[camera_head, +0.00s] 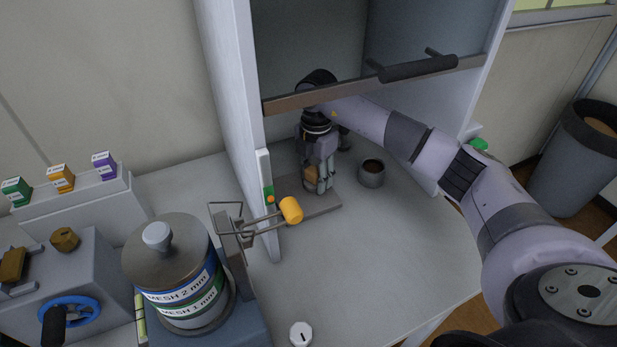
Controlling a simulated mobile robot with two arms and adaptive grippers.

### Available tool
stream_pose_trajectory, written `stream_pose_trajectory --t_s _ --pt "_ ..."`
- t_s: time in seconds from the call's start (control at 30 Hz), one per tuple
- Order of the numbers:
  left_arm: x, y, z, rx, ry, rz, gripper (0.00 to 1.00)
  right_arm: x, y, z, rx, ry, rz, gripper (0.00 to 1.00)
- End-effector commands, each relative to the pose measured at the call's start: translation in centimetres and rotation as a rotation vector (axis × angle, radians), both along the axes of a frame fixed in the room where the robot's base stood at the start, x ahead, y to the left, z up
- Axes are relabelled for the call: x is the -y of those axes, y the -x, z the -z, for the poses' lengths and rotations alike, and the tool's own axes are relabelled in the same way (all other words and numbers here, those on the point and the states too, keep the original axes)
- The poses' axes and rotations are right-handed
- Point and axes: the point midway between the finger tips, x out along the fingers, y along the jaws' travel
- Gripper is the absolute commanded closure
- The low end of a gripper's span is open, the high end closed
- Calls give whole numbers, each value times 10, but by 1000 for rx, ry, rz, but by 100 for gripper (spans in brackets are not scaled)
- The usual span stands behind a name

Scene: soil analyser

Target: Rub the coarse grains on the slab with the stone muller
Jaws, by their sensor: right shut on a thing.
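The slab (325,208) is a flat grey-brown plate on the bench inside the hood, partly behind the hood's left wall. My right gripper (318,186) reaches in under the raised sash and points down over the slab. It is shut on a tan-brown thing (310,174), likely the stone muller, which is mostly hidden by the fingers. The thing is at or just above the slab; I cannot tell whether it touches. Coarse grains cannot be made out. My left gripper is not in view.
A grey cup (372,174) with dark contents stands right of the slab. The sash handle (418,68) is above my right arm.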

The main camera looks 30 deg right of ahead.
Motion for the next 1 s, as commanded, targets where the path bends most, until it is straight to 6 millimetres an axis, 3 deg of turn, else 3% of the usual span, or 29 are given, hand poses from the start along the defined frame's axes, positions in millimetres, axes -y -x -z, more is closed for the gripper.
stream_pose_trajectory --t_s 0.13,0.37,1.0 --pt "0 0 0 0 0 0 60 15 1 0 -3 3 4 83" --pt "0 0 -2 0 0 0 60 20 1 1 -2 2 1 83" --pt "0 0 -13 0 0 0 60 -21 -1 -2 0 0 0 83"
